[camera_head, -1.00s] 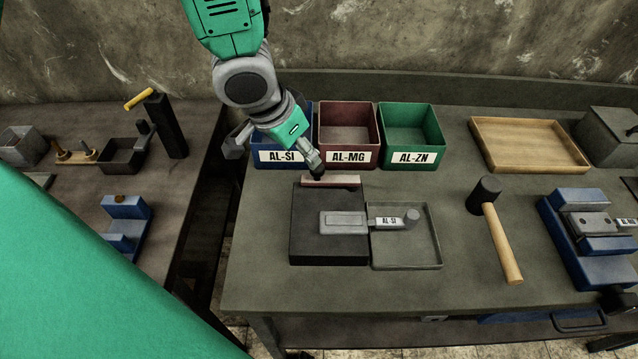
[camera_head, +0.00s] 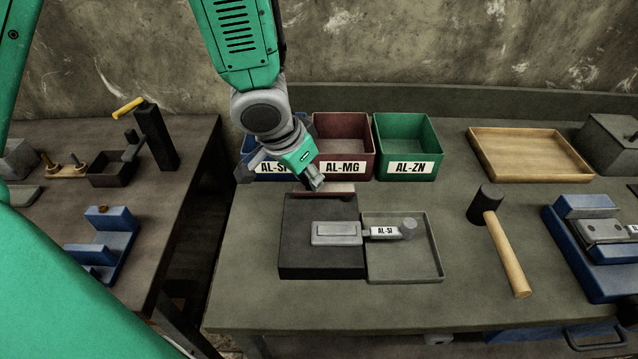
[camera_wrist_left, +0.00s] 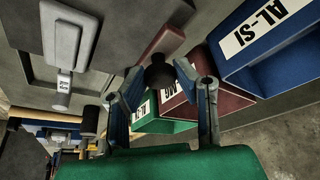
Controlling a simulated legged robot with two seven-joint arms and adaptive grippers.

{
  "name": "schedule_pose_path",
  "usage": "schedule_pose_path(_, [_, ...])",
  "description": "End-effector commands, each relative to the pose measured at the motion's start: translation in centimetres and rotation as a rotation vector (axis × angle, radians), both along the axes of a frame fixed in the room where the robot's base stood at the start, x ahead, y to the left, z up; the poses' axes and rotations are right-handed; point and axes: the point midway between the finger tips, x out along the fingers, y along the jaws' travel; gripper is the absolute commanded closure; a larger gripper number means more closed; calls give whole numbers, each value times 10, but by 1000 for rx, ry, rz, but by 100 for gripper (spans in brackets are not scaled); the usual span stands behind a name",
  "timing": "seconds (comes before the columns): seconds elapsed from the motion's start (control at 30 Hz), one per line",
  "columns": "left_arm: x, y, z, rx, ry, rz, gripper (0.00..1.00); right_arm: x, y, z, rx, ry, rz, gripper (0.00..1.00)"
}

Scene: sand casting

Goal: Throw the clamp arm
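My left gripper (camera_head: 314,181) comes down from the back, just behind and above the far edge of a black block (camera_head: 320,240). A reddish bar (camera_head: 333,188) lies along that edge, and the gripper covers its left end. In the left wrist view, the fingers are apart, with a dark knob-like piece (camera_wrist_left: 158,74) between their tips; contact is unclear. A grey casting (camera_head: 336,234) lies on the block, with its AL-SI tag reaching over the grey tray. I cannot tell which part is the clamp arm. My right gripper is not in view.
Blue, red (camera_head: 342,135) and green (camera_head: 405,145) bins stand behind the block. A grey tray (camera_head: 425,265) adjoins it. A hammer (camera_head: 507,250), wooden tray (camera_head: 530,178) and blue fixture (camera_head: 585,270) are right. The left bench holds a black post (camera_head: 156,140) with a yellow handle.

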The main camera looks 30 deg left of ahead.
Motion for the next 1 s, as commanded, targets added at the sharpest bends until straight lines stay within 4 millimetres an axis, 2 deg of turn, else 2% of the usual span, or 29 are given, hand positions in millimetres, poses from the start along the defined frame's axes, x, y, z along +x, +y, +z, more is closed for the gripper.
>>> schedule_pose_path(0.33, [6, 2, 4, -17, -20, -5, 95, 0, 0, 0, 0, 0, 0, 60])
schedule_pose_path(1.0, [-2, -1, 2, -11, -11, 78, 95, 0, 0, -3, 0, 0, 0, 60])
